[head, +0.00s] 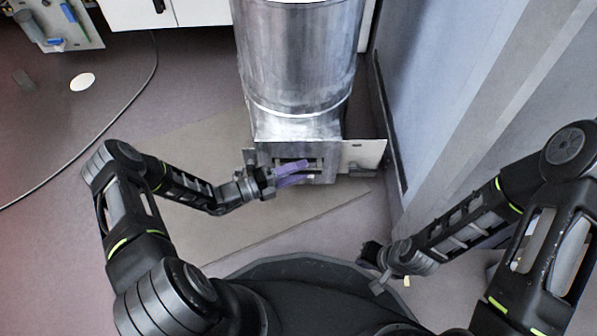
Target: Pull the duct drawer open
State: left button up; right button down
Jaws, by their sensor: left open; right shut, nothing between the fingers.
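The metal duct (295,60) comes down at the top centre and ends in a square metal box. The duct drawer (264,158) is at the front of this box, low near the floor, with a dark slot across its face. My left gripper (308,172) is directly in front of the drawer face, its purple fingers apart, one above the other. The fingers cover part of the slot, so I cannot tell whether they touch a handle. My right gripper (393,286) is low at the right, beside my base, shut and empty, away from the drawer.
A pale flat plate (366,153) sticks out right of the box. A grey-blue wall panel (440,90) stands close on the right. A dark cable (100,142) curves over the floor at left, near a white disc (82,82).

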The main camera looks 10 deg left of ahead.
pick_arm(q)
jog(key=shift+d, duration=0.1)
grip_shut()
dwell(0.4)
dwell(1.0)
